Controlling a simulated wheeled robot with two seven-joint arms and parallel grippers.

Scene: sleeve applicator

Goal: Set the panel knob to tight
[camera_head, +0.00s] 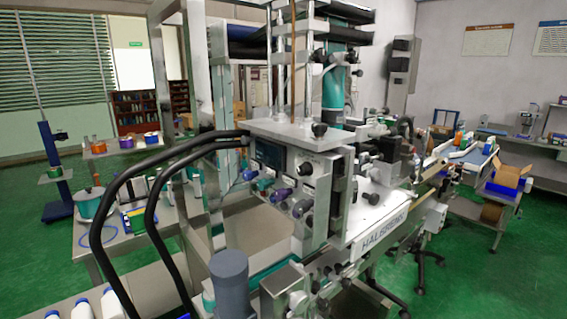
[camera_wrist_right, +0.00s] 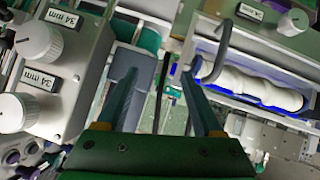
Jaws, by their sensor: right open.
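The control panel (camera_head: 280,175) faces me on the machine in the head view, with a dark screen and several dark, blue and teal knobs. A black knob (camera_head: 305,169) sits at its upper right, and another black knob (camera_head: 302,208) sits lower down. Their markings are too small to read, so I cannot tell which setting shows. My right gripper (camera_wrist_right: 158,80) is open and empty in the right wrist view. White knobs (camera_wrist_right: 38,42) and (camera_wrist_right: 16,112) beside "34 mm" labels stand left of its fingers, apart from them. My left gripper is in neither view.
Black curved hoses (camera_head: 105,210) arch left of the panel. A grey cylinder (camera_head: 230,285) stands in front. In the right wrist view, a blue-edged tray with a white roll (camera_wrist_right: 250,84) lies to the right, beside a dark bent rod (camera_wrist_right: 216,55).

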